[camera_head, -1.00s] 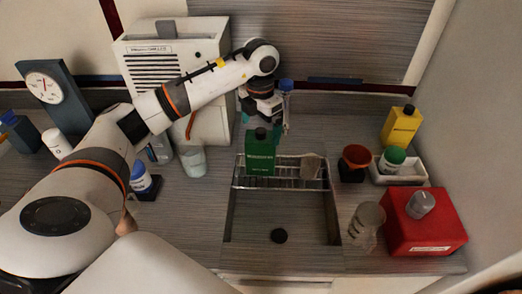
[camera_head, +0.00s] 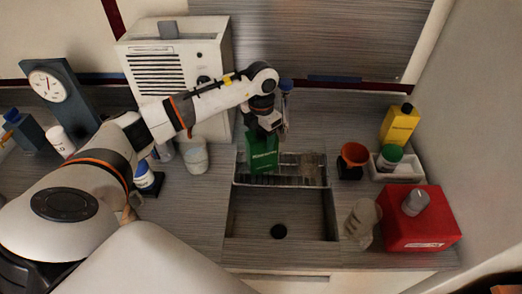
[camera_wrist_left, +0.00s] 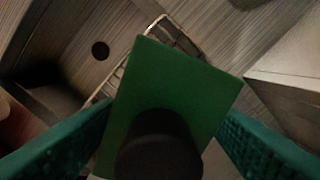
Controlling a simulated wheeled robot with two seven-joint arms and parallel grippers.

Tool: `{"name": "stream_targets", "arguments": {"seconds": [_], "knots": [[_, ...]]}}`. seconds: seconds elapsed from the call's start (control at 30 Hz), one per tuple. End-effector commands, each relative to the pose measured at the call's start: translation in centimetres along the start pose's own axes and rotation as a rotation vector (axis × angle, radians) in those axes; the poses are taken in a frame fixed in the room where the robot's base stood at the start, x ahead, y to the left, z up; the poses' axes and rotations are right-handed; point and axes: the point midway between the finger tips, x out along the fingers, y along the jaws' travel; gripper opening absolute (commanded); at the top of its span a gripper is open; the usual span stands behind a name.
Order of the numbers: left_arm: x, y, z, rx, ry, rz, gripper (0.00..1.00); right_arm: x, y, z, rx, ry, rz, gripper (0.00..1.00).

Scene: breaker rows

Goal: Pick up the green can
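The green can (camera_head: 262,158), a flat-sided container with a dark cap, stands on the wire rack (camera_head: 312,184) over the back of the sink. My left gripper (camera_head: 266,132) is over its top in the head view. In the left wrist view, the can (camera_wrist_left: 185,85) and its black cap (camera_wrist_left: 158,145) lie between the two teal fingers (camera_wrist_left: 168,112). The fingers are apart, one on each side, with their tips close to the can's edges; firm contact does not show. The can looks turned relative to the fingers. My right gripper is not in view.
An orange funnel-like cup (camera_head: 354,154), a yellow bottle (camera_head: 399,125) and a red box (camera_head: 420,222) stand to the right. A glass (camera_head: 195,157) and a white machine (camera_head: 170,70) are at left. The sink basin (camera_head: 300,215) is clear.

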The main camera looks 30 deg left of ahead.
Motion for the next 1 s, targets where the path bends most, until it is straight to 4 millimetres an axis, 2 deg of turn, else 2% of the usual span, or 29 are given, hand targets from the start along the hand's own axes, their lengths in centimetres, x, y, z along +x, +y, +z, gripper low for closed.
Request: {"name": "stream_targets", "arguments": {"seconds": [0.03, 0.27, 0.73, 0.87, 1.0], "knots": [[0.1, 0.0, 0.0, -0.001, -0.001, -0.001, 0.38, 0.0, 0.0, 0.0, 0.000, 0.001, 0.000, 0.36], [0.1, 0.0, 0.0, -0.001, -0.002, -0.001, 0.00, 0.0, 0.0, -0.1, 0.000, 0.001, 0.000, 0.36], [-0.4, 0.0, 0.0, -0.001, 0.001, -0.001, 0.00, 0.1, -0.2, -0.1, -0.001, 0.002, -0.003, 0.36], [-1.5, -0.1, -0.1, -0.001, 0.005, -0.002, 0.00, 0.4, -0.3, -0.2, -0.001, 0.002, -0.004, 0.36], [-3.4, -0.1, -0.1, -0.001, 0.007, -0.003, 0.00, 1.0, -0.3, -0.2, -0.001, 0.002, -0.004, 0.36]]}}
